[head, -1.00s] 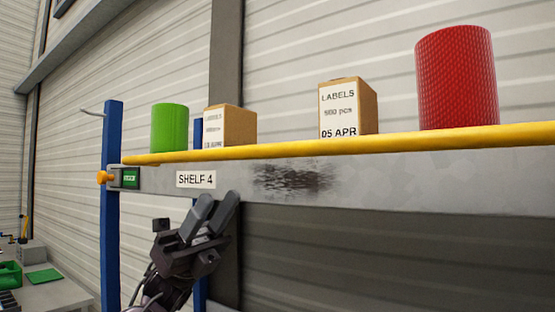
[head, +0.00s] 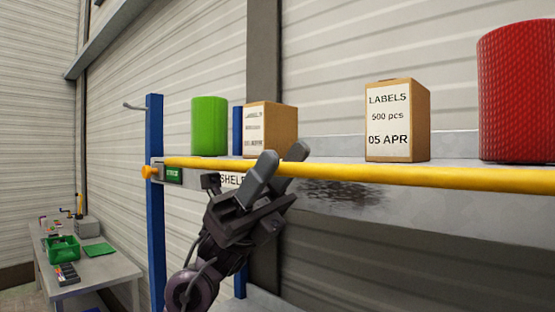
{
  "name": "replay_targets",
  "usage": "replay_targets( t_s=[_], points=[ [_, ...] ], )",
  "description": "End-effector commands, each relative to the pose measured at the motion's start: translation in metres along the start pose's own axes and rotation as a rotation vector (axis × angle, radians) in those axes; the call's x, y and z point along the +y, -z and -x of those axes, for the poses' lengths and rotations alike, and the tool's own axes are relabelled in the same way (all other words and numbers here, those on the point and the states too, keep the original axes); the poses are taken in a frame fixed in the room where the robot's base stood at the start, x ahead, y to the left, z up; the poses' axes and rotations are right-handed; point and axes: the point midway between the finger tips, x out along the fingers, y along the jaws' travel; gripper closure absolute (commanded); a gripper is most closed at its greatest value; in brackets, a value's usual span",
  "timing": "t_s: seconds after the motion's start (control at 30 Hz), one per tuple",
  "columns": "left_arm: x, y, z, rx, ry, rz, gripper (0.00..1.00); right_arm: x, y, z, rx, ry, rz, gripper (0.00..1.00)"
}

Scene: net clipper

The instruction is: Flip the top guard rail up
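The yellow guard rail (head: 400,175) runs level along the front edge of the grey shelf (head: 450,145), low in front of the goods. It starts by the blue post (head: 155,200) at the left and leaves the picture at the right. My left gripper (head: 286,158) comes up from below in front of the shelf. Its two grey fingers are apart, and their tips overlap the rail in the picture. I cannot tell whether they touch it. The fingers hide a short piece of rail and part of the SHELF label (head: 231,180). My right gripper is not in view.
On the shelf stand a green roll (head: 209,126), two label boxes, one nearer the left (head: 270,130) and one further right (head: 398,120), and a red roll (head: 518,95). An orange knob (head: 149,172) sits at the rail's left end. A workbench (head: 95,268) stands far left.

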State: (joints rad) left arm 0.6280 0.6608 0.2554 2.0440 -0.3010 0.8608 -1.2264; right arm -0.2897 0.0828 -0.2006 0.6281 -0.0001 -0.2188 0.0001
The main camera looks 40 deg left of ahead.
Motion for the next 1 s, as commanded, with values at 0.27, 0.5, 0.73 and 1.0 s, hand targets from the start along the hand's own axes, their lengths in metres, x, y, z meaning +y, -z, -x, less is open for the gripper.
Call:
replay_targets(
  t_s=[0.27, 0.5, 0.73, 1.0],
  points=[
    [0.000, 0.000, 0.001, 0.000, 0.000, 0.001, 0.87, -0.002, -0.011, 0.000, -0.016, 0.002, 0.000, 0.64],
    [0.000, 0.000, 0.001, -0.001, -0.001, 0.001, 1.00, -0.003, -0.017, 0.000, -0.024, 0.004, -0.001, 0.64],
    [0.000, 0.000, 0.000, -0.001, -0.007, 0.007, 1.00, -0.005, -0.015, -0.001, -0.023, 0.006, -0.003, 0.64],
    [0.001, -0.004, -0.004, 0.001, -0.076, 0.073, 1.00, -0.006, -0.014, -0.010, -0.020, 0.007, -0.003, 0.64]
  ],
)
